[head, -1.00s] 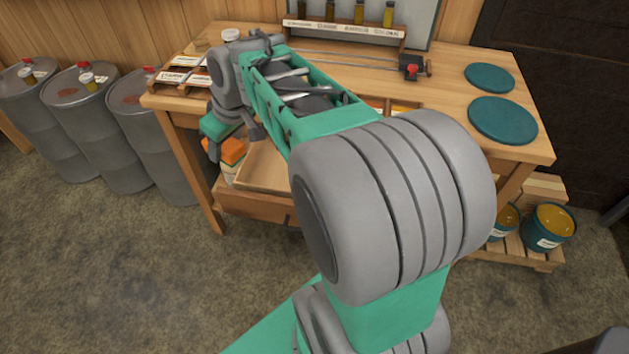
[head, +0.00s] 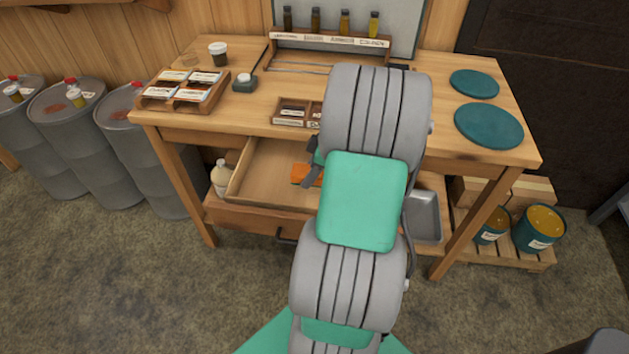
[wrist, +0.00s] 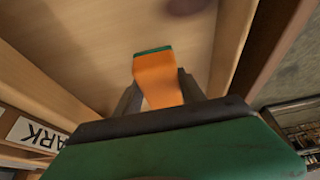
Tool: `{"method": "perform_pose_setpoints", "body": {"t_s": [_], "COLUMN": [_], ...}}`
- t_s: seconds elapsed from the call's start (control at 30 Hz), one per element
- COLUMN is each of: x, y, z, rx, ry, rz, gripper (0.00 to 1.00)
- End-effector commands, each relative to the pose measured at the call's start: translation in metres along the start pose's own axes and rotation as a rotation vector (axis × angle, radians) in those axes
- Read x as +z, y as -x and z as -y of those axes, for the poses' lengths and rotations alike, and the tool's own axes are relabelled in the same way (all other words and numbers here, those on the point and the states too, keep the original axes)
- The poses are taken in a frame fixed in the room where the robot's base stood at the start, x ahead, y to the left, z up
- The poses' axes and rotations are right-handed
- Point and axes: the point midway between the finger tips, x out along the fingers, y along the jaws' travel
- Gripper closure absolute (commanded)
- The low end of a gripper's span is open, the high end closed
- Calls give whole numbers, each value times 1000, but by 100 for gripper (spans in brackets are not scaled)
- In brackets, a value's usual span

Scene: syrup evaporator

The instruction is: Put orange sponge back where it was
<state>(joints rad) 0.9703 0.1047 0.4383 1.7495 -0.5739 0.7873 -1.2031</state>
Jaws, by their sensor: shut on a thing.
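The orange sponge (wrist: 155,75), with a green layer at its far end, is between the two dark fingers of my gripper (wrist: 158,92) in the wrist view. My gripper is shut on it. The pale wooden floor of the open drawer (wrist: 95,50) lies behind the sponge; I cannot tell whether they touch. In the head view the sponge (head: 300,172) shows as a small orange patch over the drawer (head: 262,172). A dark finger of my gripper (head: 311,174) is beside it. My arm hides the right part of the drawer.
A cream jug (head: 221,178) stands left of the drawer, below the tabletop. A small wooden label box (head: 291,113) sits on the table above the drawer. A card tray (head: 182,92) and a cup (head: 218,53) are at left. A metal pan (head: 425,215) is at right.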

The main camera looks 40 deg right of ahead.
Motion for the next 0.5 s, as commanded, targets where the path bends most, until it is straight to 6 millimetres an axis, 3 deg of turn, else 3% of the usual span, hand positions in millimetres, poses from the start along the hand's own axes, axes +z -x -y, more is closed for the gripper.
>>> {"method": "perform_pose_setpoints", "body": {"t_s": [0.13, 0.3, 0.5], "x": [17, 26, 26], "y": [-8, -34, -36], "z": [0, 0, -1], "rx": [-1, -1, 2], "ry": [-3, 0, 1], "rz": [0, 0, 1], "gripper": [91, 91, 91]}}
